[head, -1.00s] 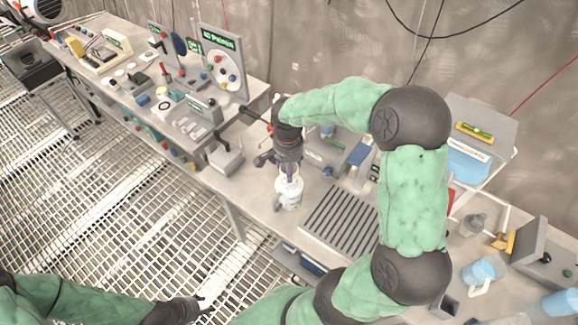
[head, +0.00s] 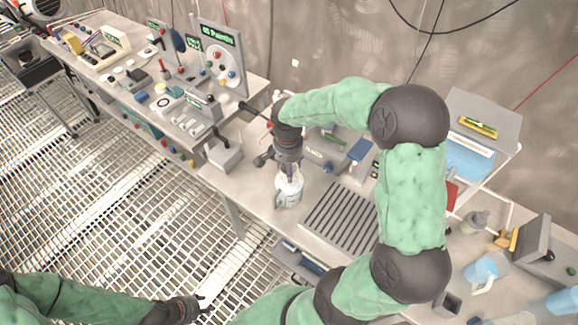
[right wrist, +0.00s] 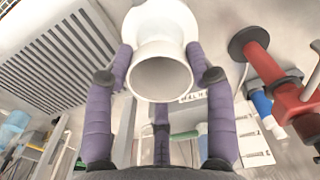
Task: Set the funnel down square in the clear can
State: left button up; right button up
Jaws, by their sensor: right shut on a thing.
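My right gripper (head: 289,170) points down over the bench and is shut on the white funnel (head: 291,182). In the right wrist view the purple fingers (right wrist: 160,85) press on both sides of the funnel (right wrist: 161,73), whose round opening faces the camera. The clear can (head: 287,198), with a handle on its left, stands on the bench right under the gripper. The funnel overlaps the can's top in the head view; I cannot tell whether it is seated or square. My left gripper (head: 187,309) is low in the head view, far from the can, its fingers too small to judge.
A dark slatted grate (head: 342,217) lies just right of the can. A grey box (head: 224,156) stands to its left and a labelled grey device (head: 321,155) behind it. A light-blue mug (head: 484,270) is at the right. A red valve-like part (right wrist: 285,85) shows in the wrist view.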

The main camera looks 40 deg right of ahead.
jog(key=shift+f, duration=0.25)
dwell(0.3)
jog(key=o, duration=1.5)
jog(key=shift+c, duration=0.2)
jog(key=shift+r, duration=0.15)
jog(key=shift+r+p, duration=2.2)
jog(key=shift+r, duration=1.2)
jog(key=shift+f, duration=0.15)
